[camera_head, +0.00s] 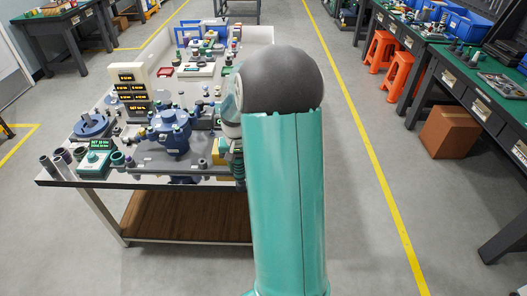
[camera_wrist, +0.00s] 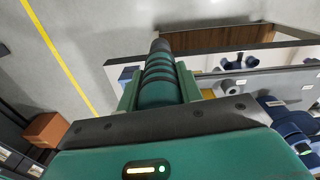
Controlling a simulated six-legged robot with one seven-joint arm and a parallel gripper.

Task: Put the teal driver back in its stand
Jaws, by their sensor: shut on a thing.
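In the wrist view my gripper (camera_wrist: 160,92) is shut on the teal driver (camera_wrist: 162,90), a thick teal handle with dark rings and a dark grey end pointing up in the picture. The driver lies between the two teal fingers, over or beside the bench edge; its height cannot be told. In the head view my teal arm hides most of the gripper and driver. I cannot tell for certain which thing is the driver's stand.
The workbench (camera_head: 215,178) is crowded with blue pump parts (camera_head: 170,135), a teal display box (camera_head: 95,163) and display panels (camera_head: 131,88). In the wrist view, dark round fittings (camera_wrist: 228,86) stand right of the driver. Open floor (camera_head: 370,225) lies right of the bench.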

